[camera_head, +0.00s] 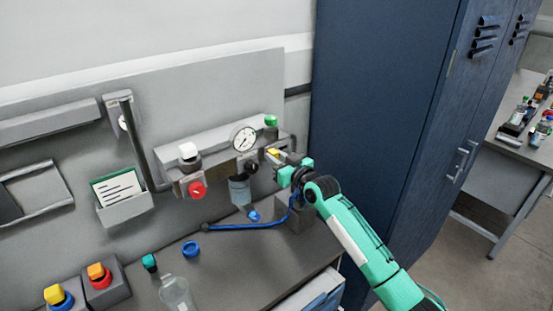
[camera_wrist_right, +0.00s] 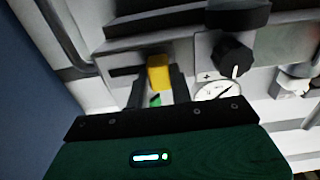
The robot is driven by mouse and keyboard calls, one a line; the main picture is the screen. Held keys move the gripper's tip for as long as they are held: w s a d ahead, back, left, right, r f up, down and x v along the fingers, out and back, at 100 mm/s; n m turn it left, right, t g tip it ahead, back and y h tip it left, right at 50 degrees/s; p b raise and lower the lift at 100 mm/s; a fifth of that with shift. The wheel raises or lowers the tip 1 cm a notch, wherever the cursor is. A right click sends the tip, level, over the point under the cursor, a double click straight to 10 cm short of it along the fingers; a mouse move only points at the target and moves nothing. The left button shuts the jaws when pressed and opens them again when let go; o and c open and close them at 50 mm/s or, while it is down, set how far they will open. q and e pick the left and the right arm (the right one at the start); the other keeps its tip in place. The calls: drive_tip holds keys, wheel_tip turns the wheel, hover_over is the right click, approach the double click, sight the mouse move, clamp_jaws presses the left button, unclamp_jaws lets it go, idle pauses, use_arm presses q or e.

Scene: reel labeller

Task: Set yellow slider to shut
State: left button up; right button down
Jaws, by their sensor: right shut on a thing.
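The yellow slider (camera_wrist_right: 159,72) sits on a light plate with a dark slot running to its left in the right wrist view. In the head view the slider (camera_head: 273,152) is a small yellow spot at the right end of the grey wall unit. My right gripper (camera_wrist_right: 160,90) is at the slider, its dark fingers on either side of it and shut on it. In the head view the right gripper (camera_head: 280,160) partly hides the slider and its slot. My left gripper is not in view.
Beside the slider are a black knob (camera_wrist_right: 232,58), a round gauge (camera_head: 244,138) and a red knob (camera_head: 197,190). A green-capped part (camera_head: 271,121) stands on top of the unit. A blue hose (camera_head: 245,226) runs below. A blue locker (camera_head: 380,100) stands close at right.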

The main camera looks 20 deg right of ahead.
drive_tip(key=shift+a+f, duration=0.1)
drive_tip(key=shift+f, duration=0.05)
drive_tip(key=c, duration=1.2)
unclamp_jaws()
drive_tip(key=shift+s+a, duration=0.1)
drive_tip(key=shift+a, duration=0.05)
drive_tip(key=shift+c, duration=0.2)
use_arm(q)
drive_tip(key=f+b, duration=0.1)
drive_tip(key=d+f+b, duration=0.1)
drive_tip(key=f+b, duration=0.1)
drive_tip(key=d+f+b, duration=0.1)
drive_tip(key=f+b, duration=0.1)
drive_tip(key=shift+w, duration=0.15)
use_arm(e)
drive_tip(key=v, duration=1.3)
drive_tip(key=shift+s+r, duration=0.2)
drive_tip(key=shift+s, duration=0.2)
